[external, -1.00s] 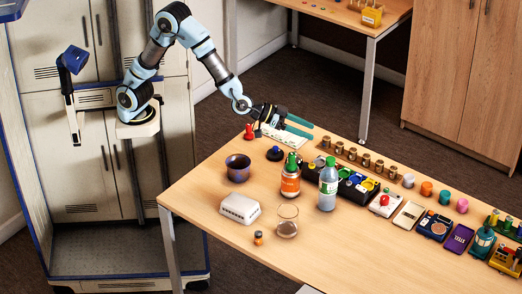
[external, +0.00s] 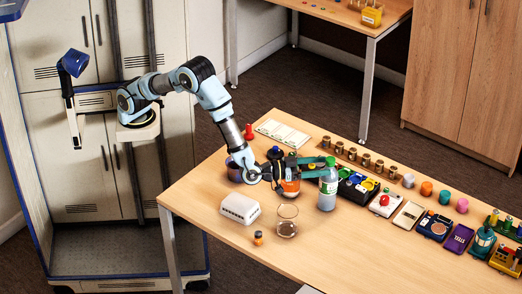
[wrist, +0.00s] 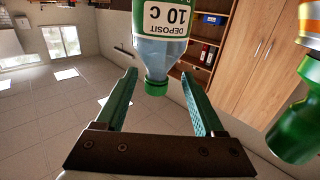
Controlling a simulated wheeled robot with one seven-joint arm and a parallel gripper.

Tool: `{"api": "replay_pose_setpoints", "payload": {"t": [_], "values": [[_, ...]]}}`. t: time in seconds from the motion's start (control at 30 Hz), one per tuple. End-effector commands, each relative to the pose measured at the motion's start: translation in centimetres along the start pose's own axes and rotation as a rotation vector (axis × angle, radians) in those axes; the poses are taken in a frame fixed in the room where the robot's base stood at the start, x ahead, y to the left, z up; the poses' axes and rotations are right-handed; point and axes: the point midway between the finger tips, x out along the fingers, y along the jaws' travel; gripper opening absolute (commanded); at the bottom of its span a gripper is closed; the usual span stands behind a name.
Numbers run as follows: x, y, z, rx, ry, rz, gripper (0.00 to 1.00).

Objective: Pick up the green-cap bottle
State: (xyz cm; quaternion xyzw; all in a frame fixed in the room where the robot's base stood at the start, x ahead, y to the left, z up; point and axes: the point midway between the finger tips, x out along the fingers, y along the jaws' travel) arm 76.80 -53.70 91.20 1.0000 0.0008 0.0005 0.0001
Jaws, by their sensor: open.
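The clear bottle with a green cap (external: 327,190) stands upright on the table. In the wrist view, which looks upside down, its cap (wrist: 156,88) and "DEPOSIT 10 C" label show between the fingertips, with gaps on both sides. My gripper (external: 317,167) is open and empty, pointing right at this bottle's upper part. Whether the fingertips reach around it I cannot tell.
A clear glass (external: 286,222), a white box (external: 240,208) and a small brown-orange jar (external: 258,238) stand in front. The table's front right is clear.

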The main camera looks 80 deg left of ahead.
Motion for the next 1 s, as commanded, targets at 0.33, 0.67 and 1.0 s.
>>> {"api": "replay_pose_setpoints", "payload": {"t": [0.33,0.67,1.0], "values": [[3.4,0.1,-0.5,-0.001,0.0,-0.001,0.7],[6.5,0.3,-0.4,0.0,0.0,0.001,0.7],[6.5,0.3,-0.4,0.0,-0.001,0.001,0.52]]}}
